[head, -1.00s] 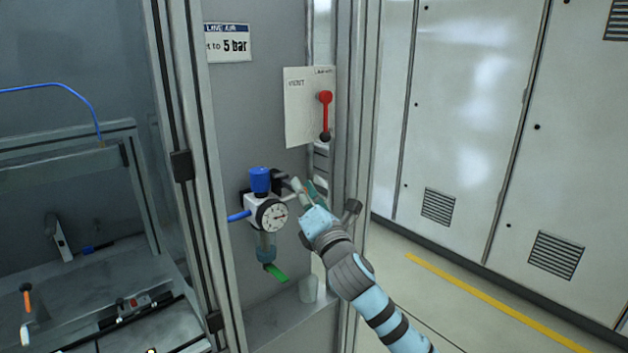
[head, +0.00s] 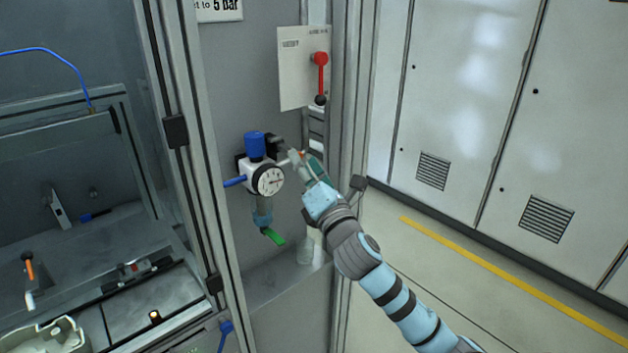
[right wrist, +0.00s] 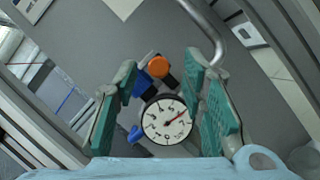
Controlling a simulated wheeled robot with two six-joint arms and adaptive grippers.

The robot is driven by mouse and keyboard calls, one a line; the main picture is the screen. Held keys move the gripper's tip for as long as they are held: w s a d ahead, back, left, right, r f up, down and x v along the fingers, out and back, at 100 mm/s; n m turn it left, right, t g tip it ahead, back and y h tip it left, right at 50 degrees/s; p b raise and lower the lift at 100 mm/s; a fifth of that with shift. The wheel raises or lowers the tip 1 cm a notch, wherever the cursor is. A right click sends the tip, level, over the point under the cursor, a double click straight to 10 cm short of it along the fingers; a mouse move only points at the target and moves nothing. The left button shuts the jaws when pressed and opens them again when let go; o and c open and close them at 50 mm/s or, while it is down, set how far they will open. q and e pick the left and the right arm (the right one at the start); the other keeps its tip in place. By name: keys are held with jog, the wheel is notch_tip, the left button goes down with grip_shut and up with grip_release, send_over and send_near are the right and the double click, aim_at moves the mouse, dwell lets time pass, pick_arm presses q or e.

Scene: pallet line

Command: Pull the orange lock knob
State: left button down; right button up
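The orange lock knob (right wrist: 158,67) shows round and bright in the right wrist view, just above the white gauge (right wrist: 167,119) and next to the blue regulator knob (right wrist: 144,84). In the head view the regulator (head: 257,172) hangs on the grey panel, its blue knob (head: 254,146) on top; the orange knob is mostly hidden there by my gripper. My right gripper (right wrist: 160,68) is open, its two teal fingers spread either side of the knob in the picture, with visible gaps. In the head view my right gripper (head: 288,155) reaches the regulator's upper right. My left gripper is not in view.
A white plate with a red lever (head: 320,75) is above my right gripper. A metal frame post (head: 350,130) stands close behind the arm. A curved grey tube (right wrist: 208,28) passes near the right finger. A clear cup (head: 307,250) sits on the ledge below.

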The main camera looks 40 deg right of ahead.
jog(key=v, duration=0.9)
jog(key=shift+s, duration=0.1)
